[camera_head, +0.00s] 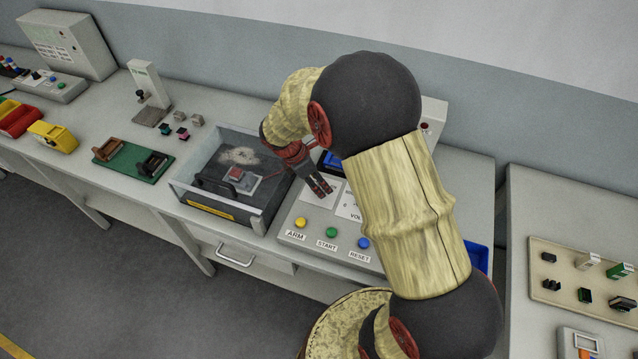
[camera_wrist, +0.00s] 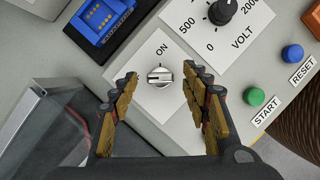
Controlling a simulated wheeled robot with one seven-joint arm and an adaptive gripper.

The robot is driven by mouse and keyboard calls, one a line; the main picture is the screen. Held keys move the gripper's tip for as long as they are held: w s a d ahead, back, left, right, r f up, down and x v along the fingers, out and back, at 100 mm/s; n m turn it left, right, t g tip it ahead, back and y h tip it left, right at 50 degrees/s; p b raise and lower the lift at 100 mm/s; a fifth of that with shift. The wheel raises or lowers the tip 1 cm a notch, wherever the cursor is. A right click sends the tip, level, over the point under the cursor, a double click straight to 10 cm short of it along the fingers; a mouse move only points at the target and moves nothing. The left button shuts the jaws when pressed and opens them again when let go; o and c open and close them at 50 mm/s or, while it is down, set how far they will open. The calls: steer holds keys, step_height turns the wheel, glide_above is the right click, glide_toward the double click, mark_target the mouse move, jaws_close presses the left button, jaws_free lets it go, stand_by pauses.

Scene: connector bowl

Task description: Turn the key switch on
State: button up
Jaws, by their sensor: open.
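The key switch (camera_wrist: 160,77) is a small silver knob on a white plate marked ON, seen in the wrist view. Its slot lies roughly level across the picture, and the ON label sits above it. My gripper (camera_wrist: 157,85) is open, with one finger on each side of the switch and gaps between the fingers and the knob. Whether the fingertips are at the knob's height I cannot tell. In the head view my gripper (camera_head: 322,190) is over the control panel (camera_head: 289,222), and the key switch is hidden there.
A black VOLT dial (camera_wrist: 222,11), a green START button (camera_wrist: 255,97) and a blue RESET button (camera_wrist: 292,53) are on the same panel. A yellow ARM button (camera_head: 300,222) is near its front left. A blue device (camera_wrist: 103,17) and a clear-walled box (camera_head: 205,206) stand close by.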

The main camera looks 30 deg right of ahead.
steer(key=shift+d+f, duration=0.15)
steer(key=shift+f, duration=0.2)
steer(key=shift+c, duration=0.3)
steer(key=c, duration=1.1)
